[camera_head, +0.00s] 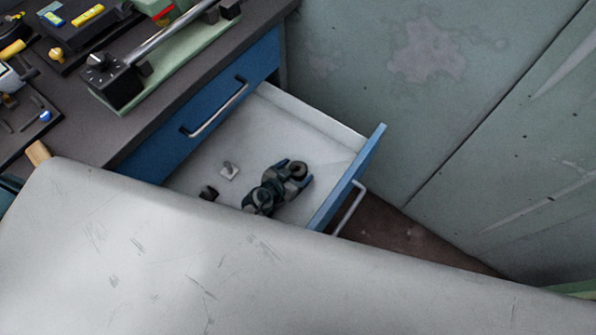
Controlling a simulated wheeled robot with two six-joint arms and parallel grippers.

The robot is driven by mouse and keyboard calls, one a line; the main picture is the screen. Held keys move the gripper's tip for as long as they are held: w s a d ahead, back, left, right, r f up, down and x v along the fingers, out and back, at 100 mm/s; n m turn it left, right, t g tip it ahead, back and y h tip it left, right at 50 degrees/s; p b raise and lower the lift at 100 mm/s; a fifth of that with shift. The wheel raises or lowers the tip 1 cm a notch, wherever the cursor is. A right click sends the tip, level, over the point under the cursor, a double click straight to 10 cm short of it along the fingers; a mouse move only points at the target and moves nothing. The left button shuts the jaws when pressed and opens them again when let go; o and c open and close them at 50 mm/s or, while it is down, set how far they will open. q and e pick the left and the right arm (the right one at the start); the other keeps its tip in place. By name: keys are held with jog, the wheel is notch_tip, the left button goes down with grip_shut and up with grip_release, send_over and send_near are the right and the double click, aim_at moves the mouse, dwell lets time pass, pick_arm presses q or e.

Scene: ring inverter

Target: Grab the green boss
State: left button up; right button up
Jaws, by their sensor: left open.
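My left gripper (294,174) is low over the open drawer (215,160), with its two bluish fingertips apart. The large pale surface in front hides the near part of the drawer. My right gripper is not in view.
The drawer's blue front (348,180) with its handle (349,208) stands out to the right. Another handle (215,108) is on the blue cabinet. The bench (190,75) holds a green-based fixture (170,60) and tools. A pale green wall (420,80) closes the back.

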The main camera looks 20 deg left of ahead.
pick_arm(q)
jog(key=shift+w+f, duration=0.1)
jog(key=shift+w, duration=0.05)
jog(key=c, duration=1.2)
jog(key=shift+c, duration=1.4)
jog(key=shift+r, duration=0.25)
